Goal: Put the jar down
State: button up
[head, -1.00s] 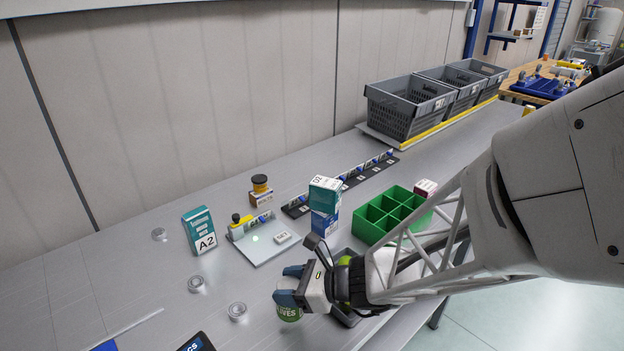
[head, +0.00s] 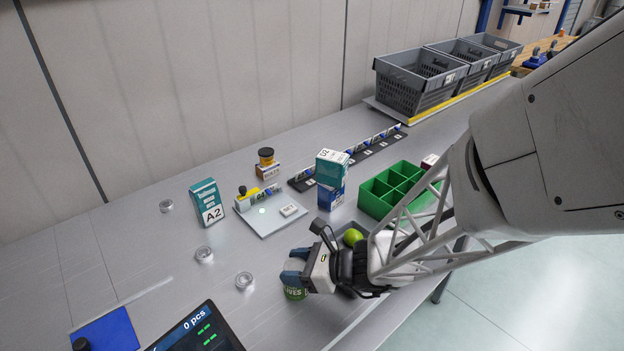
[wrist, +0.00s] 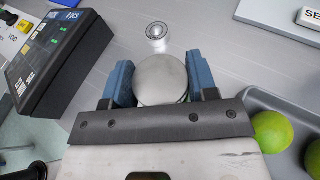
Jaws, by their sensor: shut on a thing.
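The jar (head: 295,293) has a green label with white letters, partly hidden by my fingers in the head view. In the wrist view its round grey lid (wrist: 161,80) sits between the two blue fingers. My gripper (head: 293,278) is shut on the jar, which is upright near the front of the grey table. I cannot tell whether its base touches the table.
A tray with green balls (wrist: 271,131) lies right beside my gripper. A display (head: 200,332) and blue mat (head: 105,331) are at front left. A green divided box (head: 398,190) and stacked cartons (head: 331,180) stand behind.

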jog(key=shift+f, duration=0.15)
jog(key=o, duration=1.1)
jog(key=shift+o, duration=0.2)
jog(key=shift+r, duration=0.2)
jog(key=v, duration=1.2)
jog(key=shift+f, duration=0.1)
dwell(0.5)
